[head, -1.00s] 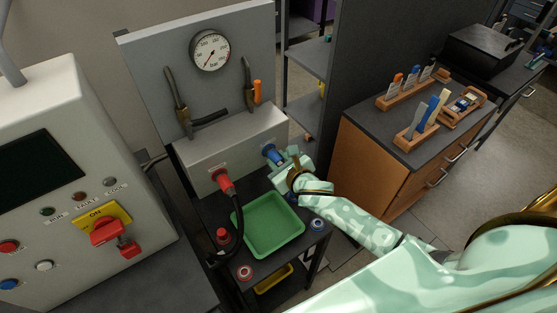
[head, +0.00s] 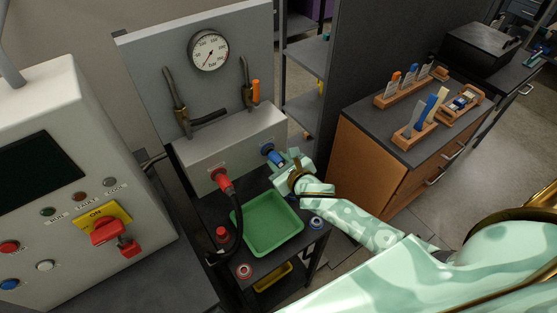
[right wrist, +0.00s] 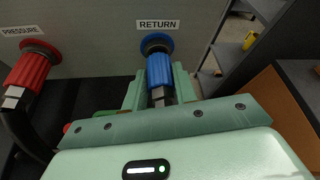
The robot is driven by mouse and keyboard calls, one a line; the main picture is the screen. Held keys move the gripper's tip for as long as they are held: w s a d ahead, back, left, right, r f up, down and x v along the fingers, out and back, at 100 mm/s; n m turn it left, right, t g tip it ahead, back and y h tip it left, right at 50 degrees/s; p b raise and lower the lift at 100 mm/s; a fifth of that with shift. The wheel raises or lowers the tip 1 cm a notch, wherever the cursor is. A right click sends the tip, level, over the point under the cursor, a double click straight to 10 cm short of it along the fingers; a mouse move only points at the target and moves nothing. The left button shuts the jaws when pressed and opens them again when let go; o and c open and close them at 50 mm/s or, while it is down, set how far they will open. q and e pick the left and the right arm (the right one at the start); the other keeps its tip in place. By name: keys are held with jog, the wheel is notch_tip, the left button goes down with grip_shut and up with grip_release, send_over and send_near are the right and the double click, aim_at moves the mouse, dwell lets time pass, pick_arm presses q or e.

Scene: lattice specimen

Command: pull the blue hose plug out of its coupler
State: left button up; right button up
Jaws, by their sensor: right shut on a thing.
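The blue hose plug (head: 277,158) is between the fingers of my right gripper (head: 281,161), which is shut on it. In the right wrist view the blue plug (right wrist: 159,70) points at the blue-rimmed coupler (right wrist: 157,42) under the RETURN label, with a metal nut at its near end. The coupler (head: 267,149) shows in the head view on the grey box front. The dark inside of the coupler shows around the plug's far end; I cannot tell whether the tip is fully clear of it. My left gripper is not in view.
A red plug (head: 225,183) with a black hose sits in the PRESSURE coupler to the left. A wooden cabinet (head: 375,165) stands to the right.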

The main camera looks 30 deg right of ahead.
aim_at(281, 166)
jog(key=shift+s, duration=0.25)
jog(key=shift+s+d+p, duration=0.15)
jog(key=shift+s+p, duration=0.2)
jog(key=shift+s, duration=0.7)
jog(key=shift+s+d+p, duration=0.15)
jog(key=shift+s+p, duration=0.15)
jog(key=shift+s, duration=0.7)
jog(key=shift+w, duration=0.1)
